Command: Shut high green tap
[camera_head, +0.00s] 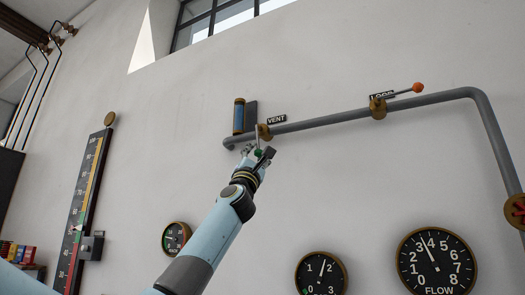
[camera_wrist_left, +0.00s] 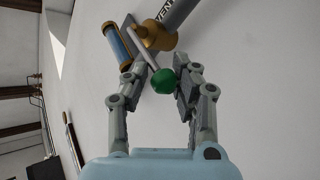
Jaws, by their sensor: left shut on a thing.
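The green tap's round knob (camera_wrist_left: 163,81) sits between the fingers of my left gripper (camera_wrist_left: 161,84) in the left wrist view. Its thin lever (camera_wrist_left: 142,46) runs to the brass valve body (camera_wrist_left: 155,35) by the VENT label. In the head view, my left gripper (camera_head: 259,153) is raised to the tap at the left end of the grey pipe, shut on the green knob. The brass valve (camera_head: 264,132) shows just above it, with the lever pointing roughly upward from the knob, partly hidden. My right gripper is out of view.
A second tap with an orange knob (camera_head: 417,88) is on the grey pipe (camera_head: 330,119) to the right. A blue cylinder (camera_head: 239,116) stands beside the valve. Gauges (camera_head: 436,262) hang lower on the wall. A tall scale (camera_head: 86,205) is at left.

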